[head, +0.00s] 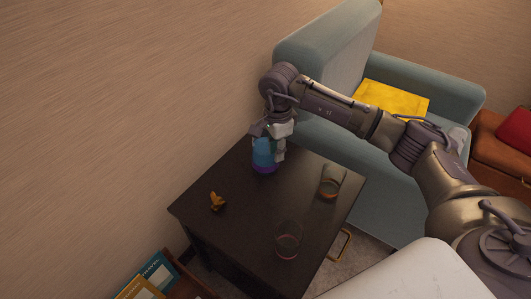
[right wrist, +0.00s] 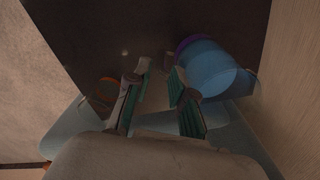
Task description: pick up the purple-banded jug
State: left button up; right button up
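The jug (head: 264,155) is blue with a purple band at its base. It stands on the dark table near the back corner, by the wall. In the right wrist view the jug (right wrist: 213,72) is to the right of my right gripper's fingers, with its purple band (right wrist: 190,42) at the far end. My right gripper (right wrist: 155,80) is open, with nothing clearly between its green-padded fingers. In the head view the right gripper (head: 273,132) is at the jug's top and hides part of it. I cannot tell whether they touch. My left gripper is not in view.
On the dark table (head: 245,235) stand an orange-banded glass (head: 333,175), a pink-rimmed glass (head: 288,238) and a small brown object (head: 217,201). A blue-grey sofa (head: 395,190) with a yellow cushion (head: 393,98) is behind. The wall (head: 120,100) is close on the left.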

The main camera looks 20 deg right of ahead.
aim_at(276, 164)
notch_tip(276, 164, down, 6)
jog(key=shift+w+d+f+b, duration=0.15)
jog(key=shift+b, duration=0.2)
jog(key=shift+f, duration=0.15)
grip_shut()
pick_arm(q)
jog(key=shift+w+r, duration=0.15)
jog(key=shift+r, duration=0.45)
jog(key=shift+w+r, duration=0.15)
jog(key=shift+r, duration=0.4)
pick_arm(e)
jog(key=shift+w, duration=0.1)
